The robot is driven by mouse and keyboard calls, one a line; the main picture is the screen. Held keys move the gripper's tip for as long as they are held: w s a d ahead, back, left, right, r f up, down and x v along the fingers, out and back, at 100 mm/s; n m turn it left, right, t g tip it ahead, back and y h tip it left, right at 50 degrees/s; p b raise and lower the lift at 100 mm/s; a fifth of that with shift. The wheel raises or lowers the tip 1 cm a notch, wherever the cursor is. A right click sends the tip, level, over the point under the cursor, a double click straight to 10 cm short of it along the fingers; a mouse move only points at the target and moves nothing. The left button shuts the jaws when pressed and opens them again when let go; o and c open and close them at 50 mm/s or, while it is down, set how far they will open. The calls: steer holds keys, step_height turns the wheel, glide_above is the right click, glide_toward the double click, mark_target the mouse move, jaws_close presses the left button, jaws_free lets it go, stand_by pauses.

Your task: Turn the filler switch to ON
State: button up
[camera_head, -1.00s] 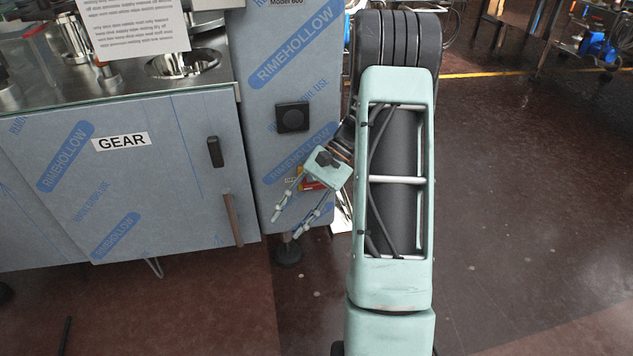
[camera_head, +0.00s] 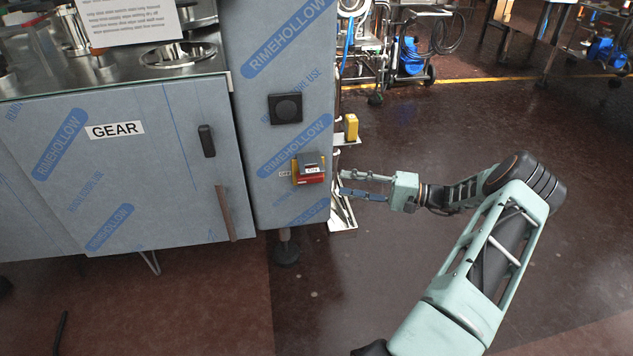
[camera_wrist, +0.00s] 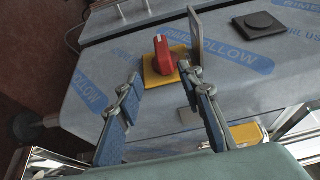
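The filler switch, a red knob on a yellow plate, is on the film-wrapped panel. The knob (camera_head: 311,179) shows in the head view below a small grey labelled flap (camera_head: 310,159). In the wrist view the red knob (camera_wrist: 163,55) stands out from its yellow plate (camera_wrist: 152,77), with the grey flap (camera_wrist: 196,36) upright beside it. My gripper (camera_head: 342,183) is to the right of the knob, apart from it. In the wrist view my gripper (camera_wrist: 160,77) is open and empty, its fingertips on either side of the knob's line of sight. The switch position cannot be read clearly.
A black square control (camera_head: 286,108) is above the switch. A yellow box (camera_head: 351,127) sits just right of the panel edge. A cabinet door marked GEAR (camera_head: 115,170) with a handle (camera_head: 225,213) is to the left. Open floor lies to the right.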

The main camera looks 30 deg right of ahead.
mark_target(296, 176)
steer(key=x, duration=0.3)
steer(key=b+x, duration=0.1)
steer(key=x, duration=0.7)
steer(key=shift+s+a+r, duration=0.2)
steer(key=shift+a+r, duration=0.05)
steer(key=shift+r, duration=0.05)
jaws_close()
